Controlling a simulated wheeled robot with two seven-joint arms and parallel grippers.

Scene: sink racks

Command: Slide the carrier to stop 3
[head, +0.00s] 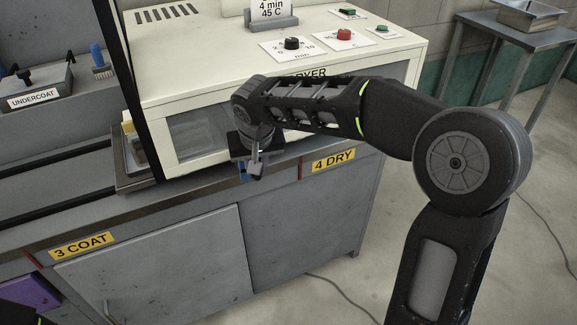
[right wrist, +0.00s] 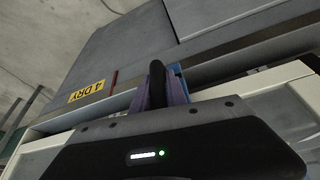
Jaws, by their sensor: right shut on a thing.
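My right gripper (head: 254,172) is at the bench's front edge, below the dryer front, left of the "4 DRY" label (head: 333,160) and its red mark. It is shut on a dark upright handle (right wrist: 157,84), which shows between the purplish fingers in the right wrist view. I take this for the carrier's handle; the carrier's body is hidden behind my wrist. The "3 COAT" label (head: 82,246) and its red mark (head: 32,259) are farther left along the same edge.
The cream dryer (head: 220,60) with knobs on top stands behind my right arm. A metal tray edge (head: 122,176) sticks out at its left. A "UNDERCOAT" block (head: 36,98) and a blue brush (head: 98,58) are far left. The bench front between the labels looks clear.

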